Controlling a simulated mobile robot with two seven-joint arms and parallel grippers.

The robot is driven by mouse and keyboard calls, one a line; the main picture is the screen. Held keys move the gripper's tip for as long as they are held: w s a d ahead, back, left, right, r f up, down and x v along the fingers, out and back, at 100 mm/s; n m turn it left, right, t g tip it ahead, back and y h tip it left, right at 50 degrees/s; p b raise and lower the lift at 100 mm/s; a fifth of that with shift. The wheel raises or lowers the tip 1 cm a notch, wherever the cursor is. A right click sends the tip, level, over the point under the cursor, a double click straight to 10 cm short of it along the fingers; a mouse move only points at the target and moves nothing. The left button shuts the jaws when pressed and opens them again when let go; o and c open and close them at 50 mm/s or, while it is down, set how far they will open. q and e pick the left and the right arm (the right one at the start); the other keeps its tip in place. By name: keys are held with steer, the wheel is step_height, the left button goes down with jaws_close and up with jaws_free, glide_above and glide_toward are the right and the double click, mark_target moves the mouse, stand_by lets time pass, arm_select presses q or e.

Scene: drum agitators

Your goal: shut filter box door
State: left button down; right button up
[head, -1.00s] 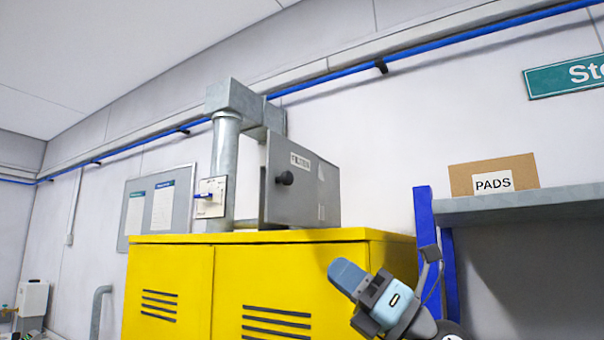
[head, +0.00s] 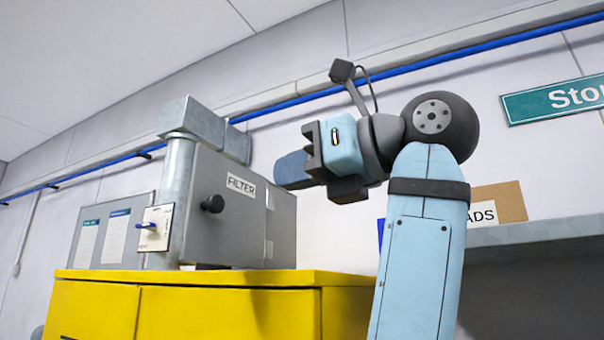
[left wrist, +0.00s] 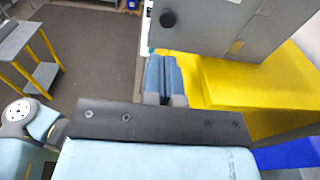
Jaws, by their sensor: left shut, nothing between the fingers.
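The grey filter box door (head: 232,232) carries a FILTER label and a round black knob (head: 212,203). It stands on the yellow cabinet, just right of the metal pipe. I cannot tell whether the door is flush or slightly ajar. My left gripper (head: 292,170) is shut and empty, level with the upper right of the box in the head view. Its fingertips overlap the box's right side there; contact is unclear. The left wrist view shows the paired blue fingers (left wrist: 165,75) just below the door panel (left wrist: 200,25) and its knob (left wrist: 168,18). My right gripper is not in view.
The yellow cabinet (head: 230,310) lies under the box. A metal pipe (head: 178,195) with a switch plate (head: 152,228) stands at its left. A shelf (head: 540,232) with a cardboard box (head: 508,202) is at the right.

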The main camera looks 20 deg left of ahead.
arm_select(q)
steer(key=p, duration=0.2)
glide_toward(218, 200)
steer(key=w+a, duration=0.1)
steer(key=a, duration=0.2)
steer(key=a+p, duration=0.1)
steer(key=a, duration=0.2)
steer(key=shift+s+a, duration=0.15)
steer(key=shift+a, duration=0.1)
steer(key=shift+a+f, duration=0.1)
steer(key=shift+a, duration=0.15)
steer(key=shift+w+a+f, duration=0.2)
steer(key=shift+w+a, duration=0.1)
steer(key=shift+w, duration=0.1)
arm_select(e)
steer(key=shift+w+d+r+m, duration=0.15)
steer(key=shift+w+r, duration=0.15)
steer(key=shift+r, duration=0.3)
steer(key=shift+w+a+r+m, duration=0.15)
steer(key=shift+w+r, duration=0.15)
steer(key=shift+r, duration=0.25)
arm_select(q)
steer(key=shift+s+r, duration=0.1)
steer(key=shift+s, duration=0.15)
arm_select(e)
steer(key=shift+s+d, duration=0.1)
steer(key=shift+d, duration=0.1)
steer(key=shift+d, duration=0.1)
